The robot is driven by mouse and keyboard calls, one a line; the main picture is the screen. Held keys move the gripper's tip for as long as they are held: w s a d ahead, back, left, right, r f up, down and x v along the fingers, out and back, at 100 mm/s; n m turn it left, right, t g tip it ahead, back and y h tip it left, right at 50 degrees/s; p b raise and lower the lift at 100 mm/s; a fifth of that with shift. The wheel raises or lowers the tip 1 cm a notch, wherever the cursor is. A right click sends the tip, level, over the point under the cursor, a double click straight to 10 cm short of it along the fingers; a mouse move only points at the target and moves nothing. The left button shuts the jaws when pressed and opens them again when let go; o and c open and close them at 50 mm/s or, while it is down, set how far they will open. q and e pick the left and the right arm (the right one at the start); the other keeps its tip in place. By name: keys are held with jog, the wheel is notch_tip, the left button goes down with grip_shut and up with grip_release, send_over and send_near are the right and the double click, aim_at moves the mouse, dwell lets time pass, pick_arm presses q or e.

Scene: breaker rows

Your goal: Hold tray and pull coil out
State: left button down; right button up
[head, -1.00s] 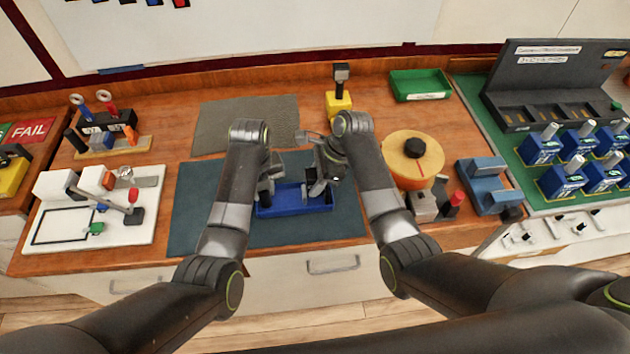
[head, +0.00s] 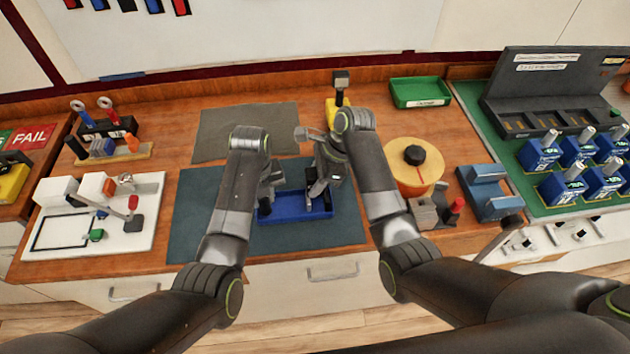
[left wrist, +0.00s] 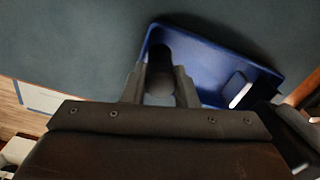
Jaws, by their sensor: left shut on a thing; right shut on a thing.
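The blue tray (head: 292,211) lies on the dark mat, below both of my grippers. My left gripper (head: 267,200) is at the tray's left end. In the left wrist view, the left fingers (left wrist: 160,92) are shut around a dark round post (left wrist: 160,70) at that end of the tray (left wrist: 205,50). My right gripper (head: 318,193) is low over the tray's right part, shut on what seems to be the coil, mostly hidden by the fingers. A pale-ended piece (left wrist: 239,92) shows in the tray's right part in the left wrist view.
The dark mat (head: 205,220) is clear around the tray. A yellow stand (head: 338,108) and a green bin (head: 420,92) are behind. An orange spool (head: 410,172) and blue cradle (head: 488,190) are on the right; a white fixture board (head: 75,240) is on the left.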

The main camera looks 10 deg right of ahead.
aim_at(311, 173)
jog(key=shift+r, duration=1.05)
jog(key=shift+r, duration=0.2)
pick_arm(q)
jog(key=c, duration=1.1)
grip_release()
